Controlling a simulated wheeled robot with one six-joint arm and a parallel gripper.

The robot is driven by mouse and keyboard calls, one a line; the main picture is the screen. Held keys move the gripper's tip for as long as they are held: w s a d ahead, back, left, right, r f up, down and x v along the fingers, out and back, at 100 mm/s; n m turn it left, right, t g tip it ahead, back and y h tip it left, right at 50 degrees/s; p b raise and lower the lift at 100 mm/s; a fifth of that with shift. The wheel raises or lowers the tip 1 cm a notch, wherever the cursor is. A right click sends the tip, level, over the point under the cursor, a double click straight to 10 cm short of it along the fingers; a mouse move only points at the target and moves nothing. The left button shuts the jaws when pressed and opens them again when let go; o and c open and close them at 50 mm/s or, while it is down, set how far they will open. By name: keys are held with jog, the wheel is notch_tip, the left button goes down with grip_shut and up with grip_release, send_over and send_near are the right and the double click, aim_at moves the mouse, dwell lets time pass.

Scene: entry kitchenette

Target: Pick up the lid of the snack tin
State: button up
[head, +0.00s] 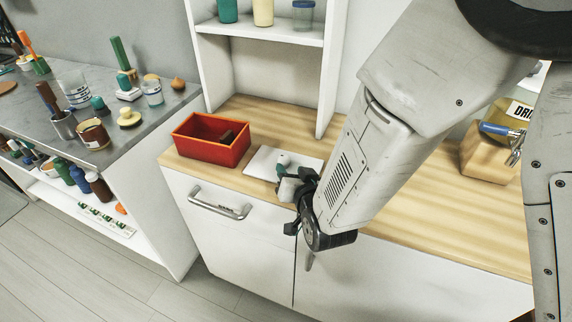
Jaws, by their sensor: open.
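My gripper (299,203) is open, at the front edge of the wooden counter, beside a white board (262,162). A small pale piece with a teal knob (283,159) shows at the board, right by the gripper; the gripper partly hides it, and I cannot tell whether they touch.
A red box (211,140) with a dark item inside stands left of the board. A shelf unit (270,32) rises behind.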

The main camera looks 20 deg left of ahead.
aim_at(287, 161)
jog(key=x, duration=0.5)
jog(key=shift+w+f, duration=0.1)
jog(key=shift+w, duration=0.15)
jog(key=shift+c, duration=0.3)
jog(key=c, duration=0.7)
